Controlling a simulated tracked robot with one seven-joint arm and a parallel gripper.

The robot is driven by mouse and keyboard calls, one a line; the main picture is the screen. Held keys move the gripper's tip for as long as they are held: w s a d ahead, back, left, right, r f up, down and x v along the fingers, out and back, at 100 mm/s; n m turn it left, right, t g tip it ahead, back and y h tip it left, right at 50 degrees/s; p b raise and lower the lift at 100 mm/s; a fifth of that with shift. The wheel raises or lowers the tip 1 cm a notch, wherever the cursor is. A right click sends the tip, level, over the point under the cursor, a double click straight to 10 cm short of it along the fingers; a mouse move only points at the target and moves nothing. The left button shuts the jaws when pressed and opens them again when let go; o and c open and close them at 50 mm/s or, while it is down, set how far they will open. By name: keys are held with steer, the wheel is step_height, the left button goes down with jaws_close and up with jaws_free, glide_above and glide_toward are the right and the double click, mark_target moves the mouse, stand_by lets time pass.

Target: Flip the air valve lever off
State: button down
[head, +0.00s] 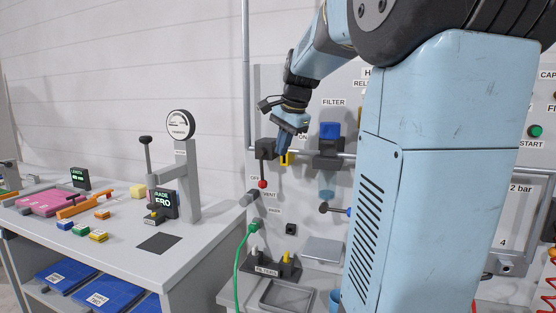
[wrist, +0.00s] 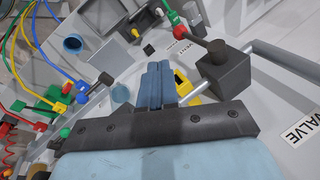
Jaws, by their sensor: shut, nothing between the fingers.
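The air valve is a dark block (head: 266,149) on a grey pipe on the back panel. It also shows in the wrist view (wrist: 224,72), beside the "VALVE" label. Its dark lever hangs down and ends in a red knob (head: 262,184), by small labels, one of them "VENT". In the wrist view the red knob (wrist: 180,32) stands beyond the block. My gripper (head: 284,149) is at the pipe, just right of the block. Its blue fingers (wrist: 158,79) are together, empty and apart from the lever. A yellow piece (wrist: 183,88) is close beside the fingers; contact is unclear.
A blue-topped filter (head: 330,131) sits on the pipe to the right. Below are a green hose (head: 242,249) and a dark filter rack (head: 274,267). A bench (head: 125,240) with a gauge stand (head: 188,185) is at the left. My arm hides part of the panel.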

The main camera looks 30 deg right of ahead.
mark_target(262, 175)
steer(key=shift+m, duration=0.8)
steer(key=shift+w+a+f, duration=0.25)
steer(key=shift+w+f, duration=0.95)
steer(key=shift+f, duration=0.2)
steer(key=shift+w+a+f, duration=0.2)
steer(key=shift+w+f, duration=0.95)
steer(key=shift+f, duration=0.2)
steer(key=shift+w+a+f, duration=0.25)
steer(key=shift+w+f, duration=0.95)
steer(key=shift+f, duration=0.2)
steer(key=shift+w, duration=0.1)
steer(key=shift+w+a, duration=0.2)
steer(key=shift+w, duration=0.15)
steer(key=shift+r, duration=0.15)
